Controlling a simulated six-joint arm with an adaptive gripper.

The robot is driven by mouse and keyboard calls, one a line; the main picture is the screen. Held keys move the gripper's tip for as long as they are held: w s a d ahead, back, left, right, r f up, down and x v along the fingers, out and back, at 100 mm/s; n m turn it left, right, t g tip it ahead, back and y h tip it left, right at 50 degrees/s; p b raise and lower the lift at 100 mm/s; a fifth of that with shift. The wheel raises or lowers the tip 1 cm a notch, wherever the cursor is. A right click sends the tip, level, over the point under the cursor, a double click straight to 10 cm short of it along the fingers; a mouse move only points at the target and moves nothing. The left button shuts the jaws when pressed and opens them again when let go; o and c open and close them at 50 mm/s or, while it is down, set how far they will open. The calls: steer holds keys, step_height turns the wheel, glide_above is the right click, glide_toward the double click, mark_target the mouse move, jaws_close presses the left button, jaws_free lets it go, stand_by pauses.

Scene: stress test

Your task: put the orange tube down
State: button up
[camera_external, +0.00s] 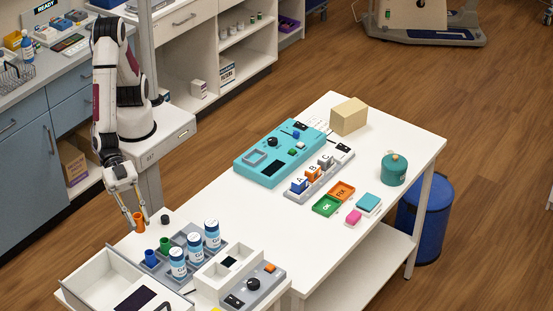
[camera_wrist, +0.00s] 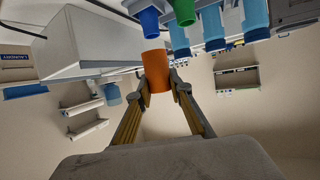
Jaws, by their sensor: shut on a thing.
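The orange tube (camera_external: 139,223) is between the fingertips of my gripper (camera_external: 138,212) at the back left corner of the white table (camera_external: 400,215). In the wrist view the tube (camera_wrist: 157,72) is clasped between both fingers of my gripper (camera_wrist: 160,88). A blue tube (camera_external: 151,258) and a green tube (camera_external: 165,245) stand in a grey rack (camera_external: 207,262) just in front of it. They also show in the wrist view, blue (camera_wrist: 150,22) and green (camera_wrist: 183,12). I cannot tell whether the orange tube touches the table.
Several blue-and-white bottles (camera_external: 194,241) stand in the rack. A small dark cylinder (camera_external: 165,219) is right of my gripper. An open white box (camera_external: 100,272) is at the front left. A teal device (camera_external: 283,150) and lettered blocks (camera_external: 313,173) lie further along.

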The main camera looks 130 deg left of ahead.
stand_by(0.5)
steer(key=shift+r, duration=2.3)
steer(key=shift+w+a+r, duration=0.15)
steer(key=shift+w+r, duration=0.05)
steer(key=shift+r, duration=0.05)
steer(key=w+a+n+t+y, duration=0.1)
steer(key=w+a+n+y, duration=0.1)
steer(key=w+a, duration=1.4)
steer(key=w+a+n+y, duration=0.1)
steer(key=w+a+y, duration=0.15)
steer(key=a, duration=0.85)
steer(key=w+a+n+y, duration=0.1)
steer(key=w+a, duration=0.3)
steer(key=a, duration=0.6)
step_height(320, 180, down, 13)
steer(key=shift+a+h, duration=0.1)
steer(key=shift+h, duration=0.15)
